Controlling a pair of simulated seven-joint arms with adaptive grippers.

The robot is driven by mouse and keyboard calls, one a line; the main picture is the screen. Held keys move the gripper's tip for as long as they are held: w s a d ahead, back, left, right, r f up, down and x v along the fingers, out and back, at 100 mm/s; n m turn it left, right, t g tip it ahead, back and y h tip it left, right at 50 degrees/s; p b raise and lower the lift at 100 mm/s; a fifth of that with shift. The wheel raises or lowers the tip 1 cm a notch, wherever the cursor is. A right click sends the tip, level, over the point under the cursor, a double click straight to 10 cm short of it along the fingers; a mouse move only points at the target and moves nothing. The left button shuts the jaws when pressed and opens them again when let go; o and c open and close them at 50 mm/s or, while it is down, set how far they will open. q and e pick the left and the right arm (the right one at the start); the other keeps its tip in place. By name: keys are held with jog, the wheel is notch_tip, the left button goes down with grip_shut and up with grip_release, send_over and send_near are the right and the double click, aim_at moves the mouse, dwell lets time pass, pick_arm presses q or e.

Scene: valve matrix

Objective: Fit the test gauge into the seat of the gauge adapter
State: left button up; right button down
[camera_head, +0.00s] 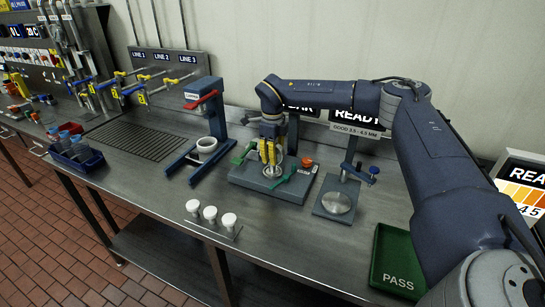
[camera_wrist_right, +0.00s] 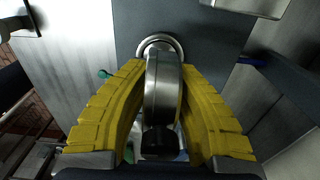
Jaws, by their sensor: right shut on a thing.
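My right gripper (camera_head: 268,153) points down over the grey fixture with green handles (camera_head: 248,181) near the middle of the bench. In the right wrist view its two yellow fingers (camera_wrist_right: 160,110) are shut on the test gauge (camera_wrist_right: 163,85), a round metal body seen edge-on with a dark part near the palm. The metal ring of a seat (camera_wrist_right: 160,40) shows just beyond the gauge. The gauge overlaps this ring in the picture, and I cannot tell whether they touch. The fingers largely hide the gauge in the head view. My left gripper is not in view.
A blue press stand (camera_head: 207,115) with a white cup (camera_head: 207,146) stands left. Several white-capped pieces (camera_head: 210,214) line the front edge. A stand with a round plate (camera_head: 336,203) and a green PASS tray (camera_head: 398,257) are right. Free bench lies in front of the fixture.

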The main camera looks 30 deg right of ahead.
jog(key=c, duration=1.3)
grip_release()
jog(key=shift+f, duration=0.1)
notch_tip(320, 180, up, 12)
jog(key=shift+r, duration=0.15)
